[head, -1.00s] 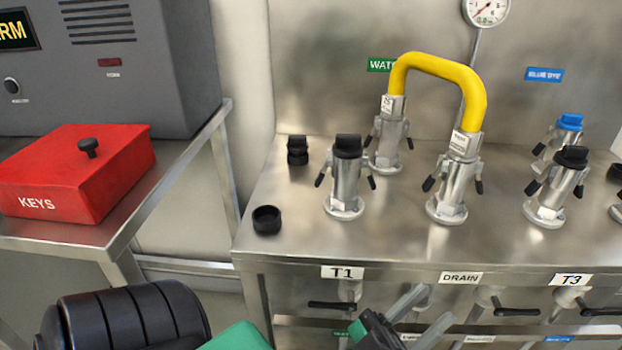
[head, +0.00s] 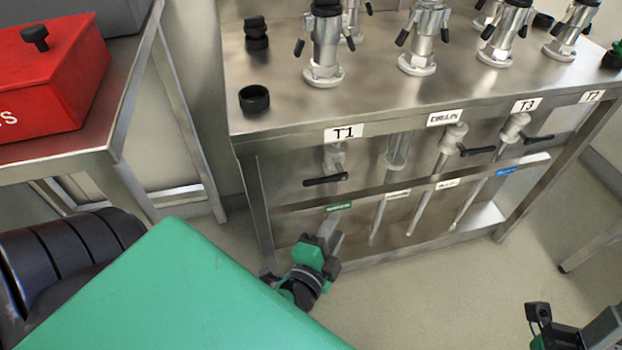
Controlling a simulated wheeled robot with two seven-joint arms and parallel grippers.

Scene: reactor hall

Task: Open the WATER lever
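The WATER lever (head: 326,180) is a black handle under the T1 label, on the bench front's left. It points left, roughly level, from a grey valve body. A green label (head: 339,206) is on the rail below it; its text is too small to read. My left gripper (head: 332,228) is in front of the bench, below the lever and apart from it in the picture. Its grey fingers overlap from this angle, so I cannot tell their opening. What seems my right gripper (head: 540,322) shows partly at the lower right; its fingers are unclear.
Similar black levers (head: 477,151) sit further right under the steel bench (head: 385,115). Metal couplings (head: 325,48) stand on its top. A side table (head: 125,90) with a red box (head: 50,75) is at left. Open floor (head: 430,300) lies in front.

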